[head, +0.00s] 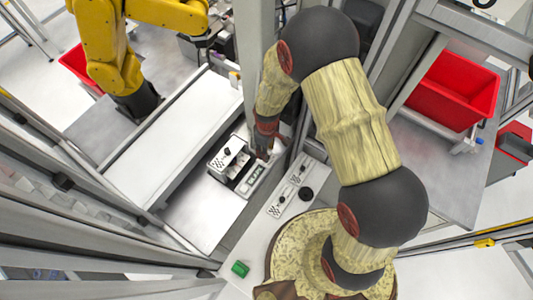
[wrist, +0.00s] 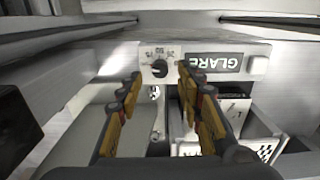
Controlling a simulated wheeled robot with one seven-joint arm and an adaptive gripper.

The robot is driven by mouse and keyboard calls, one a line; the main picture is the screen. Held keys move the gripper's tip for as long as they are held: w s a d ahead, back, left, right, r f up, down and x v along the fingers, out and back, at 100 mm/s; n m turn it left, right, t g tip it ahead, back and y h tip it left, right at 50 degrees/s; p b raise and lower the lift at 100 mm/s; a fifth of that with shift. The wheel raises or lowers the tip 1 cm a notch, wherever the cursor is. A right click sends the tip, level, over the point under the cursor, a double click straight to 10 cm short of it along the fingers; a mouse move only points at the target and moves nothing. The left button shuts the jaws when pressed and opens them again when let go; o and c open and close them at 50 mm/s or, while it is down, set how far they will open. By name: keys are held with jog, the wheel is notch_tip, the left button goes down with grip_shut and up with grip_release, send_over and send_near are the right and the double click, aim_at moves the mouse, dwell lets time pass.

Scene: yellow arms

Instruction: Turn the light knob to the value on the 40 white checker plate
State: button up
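The light knob (wrist: 159,69) is a dark round knob on a small white plate with printed marks around it. It shows in the wrist view, beyond and between my fingertips. My gripper (wrist: 157,82) is open, one finger on each side of the knob in the picture; contact cannot be made out. In the head view my gripper (head: 265,150) is over the white equipment, and the knob it faces cannot be made out. A white plate with black checks (wrist: 265,150) shows at the lower right of the wrist view; no number is readable on it.
In the head view, a white box with a checker patch (head: 228,152) stands left of my gripper, and a white panel with a black knob (head: 291,187) lies right. A yellow arm (head: 115,55) is upper left.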

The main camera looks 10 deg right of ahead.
jog(key=shift+f, duration=1.8)
jog(key=shift+c, duration=0.5)
jog(key=c, duration=0.7)
grip_shut()
